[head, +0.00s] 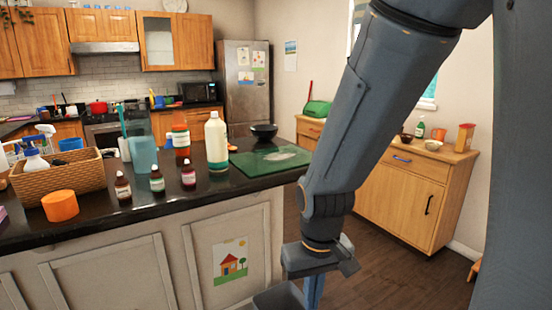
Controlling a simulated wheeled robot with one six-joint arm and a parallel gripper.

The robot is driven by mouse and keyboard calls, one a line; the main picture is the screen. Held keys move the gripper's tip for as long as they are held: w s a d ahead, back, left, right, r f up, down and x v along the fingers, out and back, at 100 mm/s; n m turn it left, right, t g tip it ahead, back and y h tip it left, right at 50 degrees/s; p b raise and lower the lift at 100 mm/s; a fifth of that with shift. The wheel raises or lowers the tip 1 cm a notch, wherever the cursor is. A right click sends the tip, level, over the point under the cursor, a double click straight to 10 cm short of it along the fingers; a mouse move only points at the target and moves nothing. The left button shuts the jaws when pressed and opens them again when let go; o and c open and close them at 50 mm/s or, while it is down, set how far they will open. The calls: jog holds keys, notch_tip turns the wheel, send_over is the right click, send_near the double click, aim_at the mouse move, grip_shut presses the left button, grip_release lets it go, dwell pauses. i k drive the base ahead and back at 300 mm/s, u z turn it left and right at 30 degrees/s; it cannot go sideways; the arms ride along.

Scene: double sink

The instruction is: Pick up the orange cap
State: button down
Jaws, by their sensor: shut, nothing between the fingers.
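The orange cap (61,206) is a short, wide orange cylinder. It stands on the dark counter (100,215) near its front edge, at the left of the head view, just in front of a wicker basket. My gripper (314,292) hangs low at the bottom middle of the view, in front of the counter's right end and well to the right of the cap. It is shut and holds nothing. The lower frame edge cuts off part of it.
The wicker basket (58,176) holds bottles. Three small dark bottles (157,179) stand right of the cap. Behind them are a blue container (144,155), a red bottle (180,135) and a cream bottle (216,143). A green board (255,165) lies at the counter's right end.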

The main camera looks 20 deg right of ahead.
aim_at(60, 206)
jog(key=u, duration=1.25)
jog(key=k, duration=0.4)
jog(key=u, duration=1)
jog(key=i, duration=1.2)
jog(key=z, duration=0.45)
